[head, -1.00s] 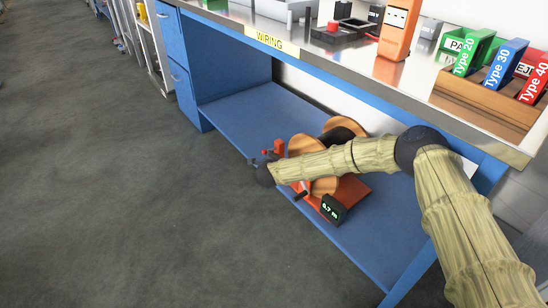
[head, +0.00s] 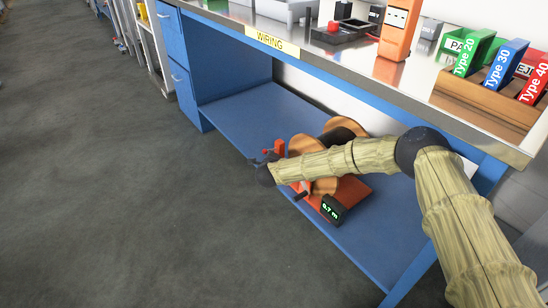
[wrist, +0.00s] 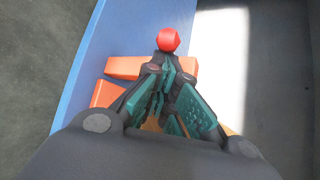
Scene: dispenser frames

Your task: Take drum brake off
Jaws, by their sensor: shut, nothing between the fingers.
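The cable drum (head: 342,128) has wooden flanges around dark cable and sits in an orange stand (head: 352,190) on the blue lower shelf. A red ball knob (wrist: 168,40) shows just beyond my fingertips in the wrist view, and a small red part shows by my gripper in the head view. I take the knob to be the drum brake's handle. My gripper (wrist: 166,72) is shut and empty, its teal-padded fingers close behind the knob. Whether they touch it I cannot tell. My forearm hides part of the drum and stand.
A small display (head: 332,208) reading 0.7 m is at the stand's front. The metal worktop (head: 340,52) overhangs the shelf (head: 260,115), with drawers (head: 182,75) at left. Type-labelled bins (head: 505,65) stand on top. The floor in front is clear.

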